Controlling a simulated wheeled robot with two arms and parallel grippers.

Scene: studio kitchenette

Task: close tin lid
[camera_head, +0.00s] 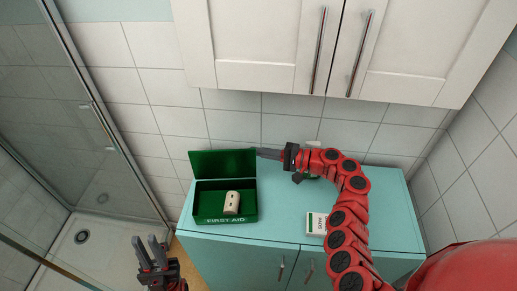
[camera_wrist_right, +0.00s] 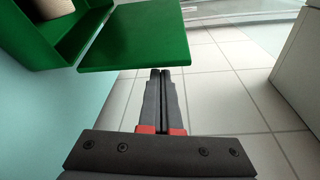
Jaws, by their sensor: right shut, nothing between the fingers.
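A green first aid tin (camera_head: 225,216) stands on the left part of the teal counter, with a beige object (camera_head: 232,202) inside it. Its green lid (camera_head: 222,163) stands open and upright along the back edge. The lid also shows in the right wrist view (camera_wrist_right: 135,35), with the tin (camera_wrist_right: 72,48) to its left. My right gripper (camera_head: 262,153) is shut and empty, its fingertips beside the lid's right edge near the top; I cannot tell if they touch. My left gripper (camera_head: 150,247) is open and empty, low in front of the cabinet, left of the counter.
A small white and green box (camera_head: 316,223) lies on the counter (camera_head: 280,223) near my right arm. White wall cabinets (camera_head: 330,45) hang above. A glass shower screen (camera_head: 85,100) stands at the left. The tiled wall is close behind the tin.

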